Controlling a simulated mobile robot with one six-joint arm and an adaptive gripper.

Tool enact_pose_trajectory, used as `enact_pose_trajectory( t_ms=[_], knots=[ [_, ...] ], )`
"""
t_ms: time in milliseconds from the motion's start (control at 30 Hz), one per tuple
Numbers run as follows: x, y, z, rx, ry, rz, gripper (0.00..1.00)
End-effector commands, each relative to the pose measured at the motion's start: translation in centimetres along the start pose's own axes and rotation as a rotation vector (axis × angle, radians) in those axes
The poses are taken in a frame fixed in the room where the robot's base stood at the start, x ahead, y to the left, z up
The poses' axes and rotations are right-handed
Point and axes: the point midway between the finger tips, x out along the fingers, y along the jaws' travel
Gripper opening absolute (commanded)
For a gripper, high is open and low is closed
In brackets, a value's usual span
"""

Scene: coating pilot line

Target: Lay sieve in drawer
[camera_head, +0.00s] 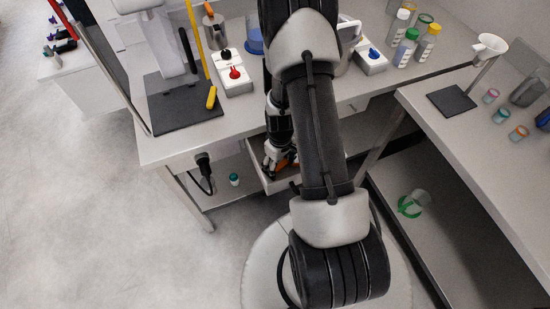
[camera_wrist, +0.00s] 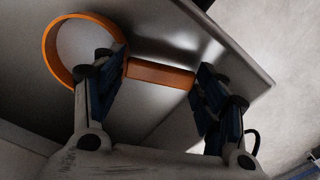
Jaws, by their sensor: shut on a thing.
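The sieve, an orange ring with a flat orange handle (camera_wrist: 160,73), shows in the wrist view. My gripper (camera_wrist: 158,85) is shut on the handle, with a finger on either side; the ring lies to the left. In the head view my gripper (camera_head: 277,161) is low at the open drawer (camera_head: 280,184) under the workbench, with a bit of orange beside the fingers. My arm hides much of the drawer. I cannot tell whether the sieve touches the drawer floor.
The workbench (camera_head: 160,150) above the drawer bears a dark mat, switch boxes and bottles. A second table (camera_head: 470,130) stands at right. A green-ringed clear vessel (camera_head: 411,204) is on its lower shelf. A small teal-capped vial (camera_head: 234,180) stands below the bench. Floor at left is clear.

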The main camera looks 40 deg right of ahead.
Motion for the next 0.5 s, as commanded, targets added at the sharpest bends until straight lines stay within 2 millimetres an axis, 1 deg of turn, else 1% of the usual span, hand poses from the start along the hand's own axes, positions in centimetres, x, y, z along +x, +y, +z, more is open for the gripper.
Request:
enact_pose_trajectory(
  t_ms=[67, 133, 333, 400, 500],
  knots=[
    [0.4, 0.1, -0.2, 0.0, 0.001, 0.001, 0.38],
    [0.4, 0.4, -0.9, -0.001, 0.004, 0.003, 0.38],
    [0.4, 1.7, -4.0, -0.001, 0.004, 0.003, 0.38],
    [1.4, 1.5, -3.7, 0.0, -0.002, -0.001, 0.38],
    [1.6, 1.6, -3.8, 0.0, 0.0, 0.0, 0.38]
  ],
)
